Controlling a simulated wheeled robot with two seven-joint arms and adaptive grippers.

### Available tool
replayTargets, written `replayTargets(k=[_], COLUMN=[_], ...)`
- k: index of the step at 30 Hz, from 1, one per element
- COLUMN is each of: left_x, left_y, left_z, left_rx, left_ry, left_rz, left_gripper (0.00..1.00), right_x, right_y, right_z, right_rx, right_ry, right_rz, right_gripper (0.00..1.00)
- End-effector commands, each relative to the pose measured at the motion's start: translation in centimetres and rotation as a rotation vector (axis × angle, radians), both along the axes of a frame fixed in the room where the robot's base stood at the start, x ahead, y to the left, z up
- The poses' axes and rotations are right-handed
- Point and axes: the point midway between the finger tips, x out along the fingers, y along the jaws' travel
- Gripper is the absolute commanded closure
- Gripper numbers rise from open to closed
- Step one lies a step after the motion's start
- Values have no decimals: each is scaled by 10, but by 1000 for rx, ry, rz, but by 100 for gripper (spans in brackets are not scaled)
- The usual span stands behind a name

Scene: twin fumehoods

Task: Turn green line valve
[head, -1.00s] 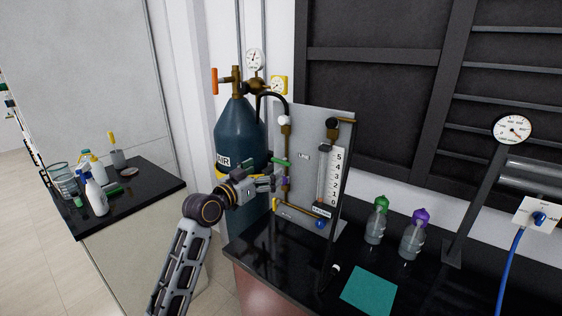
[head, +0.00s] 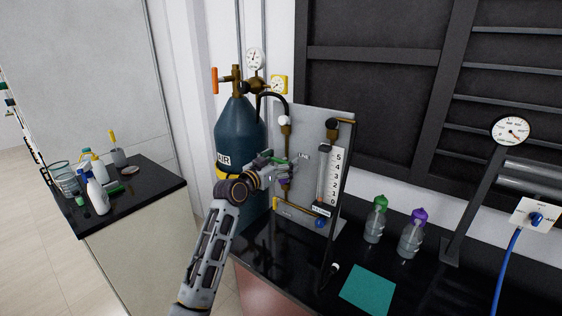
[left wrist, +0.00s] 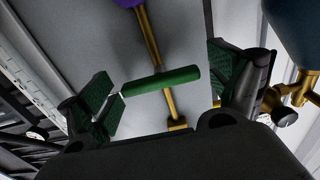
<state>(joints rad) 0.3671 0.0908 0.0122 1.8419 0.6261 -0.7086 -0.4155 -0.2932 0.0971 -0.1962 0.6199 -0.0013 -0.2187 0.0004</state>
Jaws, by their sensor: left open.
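The green valve handle (left wrist: 162,80) is a short green bar across a thin brass pipe on the grey panel. In the left wrist view it lies between the two spread fingers of my left gripper (left wrist: 168,92), with its left end close to one finger; I cannot tell whether they touch. In the head view my left gripper (head: 285,167) is at the panel's left pipe and partly hides the handle. My right gripper is not in view.
The grey panel (head: 308,125) also carries a flow tube (head: 322,178) and a blue knob (head: 320,222). A dark blue AIR cylinder (head: 238,128) stands close on the left. Two capped bottles (head: 376,220) and a teal sheet (head: 368,289) are on the black bench at right.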

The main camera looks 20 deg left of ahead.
Motion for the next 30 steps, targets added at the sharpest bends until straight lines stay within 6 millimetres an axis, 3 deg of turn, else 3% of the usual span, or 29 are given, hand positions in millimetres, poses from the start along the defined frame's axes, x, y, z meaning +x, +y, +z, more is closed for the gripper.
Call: replayTargets(k=[10, 21, 30], left_x=[2, 2, 2], left_y=[-1, -1, -1], left_z=[0, 0, 0], left_rx=[0, 0, -20], left_ry=[0, 0, 8], left_rz=[0, 0, 0], left_gripper=[9, 55, 55], right_x=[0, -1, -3], right_y=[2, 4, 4], right_z=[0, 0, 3], right_rx=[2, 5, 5], right_ry=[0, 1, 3], right_rz=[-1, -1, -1], right_gripper=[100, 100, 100])
